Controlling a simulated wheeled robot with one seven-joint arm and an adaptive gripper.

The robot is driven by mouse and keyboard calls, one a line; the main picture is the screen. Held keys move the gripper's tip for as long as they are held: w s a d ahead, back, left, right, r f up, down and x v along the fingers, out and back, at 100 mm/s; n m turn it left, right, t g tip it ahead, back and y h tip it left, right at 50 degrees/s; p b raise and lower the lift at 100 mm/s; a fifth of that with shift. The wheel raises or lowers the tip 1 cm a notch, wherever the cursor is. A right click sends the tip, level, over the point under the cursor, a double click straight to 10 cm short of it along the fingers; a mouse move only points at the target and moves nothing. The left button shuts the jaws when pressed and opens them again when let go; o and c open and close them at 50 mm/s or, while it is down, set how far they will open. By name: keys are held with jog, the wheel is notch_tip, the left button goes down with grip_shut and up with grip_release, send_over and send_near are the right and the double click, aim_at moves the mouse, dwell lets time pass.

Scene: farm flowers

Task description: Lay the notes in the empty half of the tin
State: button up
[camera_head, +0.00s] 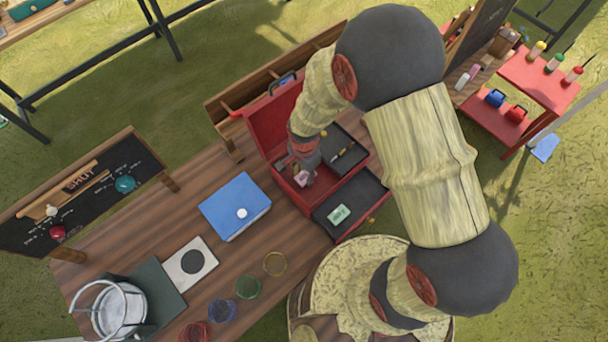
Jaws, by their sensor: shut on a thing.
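The red tin (268,122) stands open on the wooden table with its lid raised at the back left. A dark compartment (352,166) at the right holds a thin yellowish item. A dark tray (371,188) at the front holds a green note (340,214). My gripper (301,172) points down over the left part of the tin, shut on a small pinkish piece that looks like notes (302,178). The fingers are small in view, and my arm hides part of the tin. I cannot tell whether the held piece touches the tin's floor.
A blue book-like box (234,205) with a white knob lies left of the tin. Coloured rings (248,286), a white plate with a black disc (190,263) and a metal pot (118,308) stand at the front left. A chalkboard (84,190) edges the table.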

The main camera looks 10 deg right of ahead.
aim_at(304, 176)
jog(key=shift+f, duration=0.5)
jog(key=shift+f, duration=0.15)
jog(key=o, duration=1)
jog(key=shift+o, duration=0.2)
notch_tip(304, 176, up, 12)
jog(key=p, duration=0.1)
jog(key=shift+r, duration=0.25)
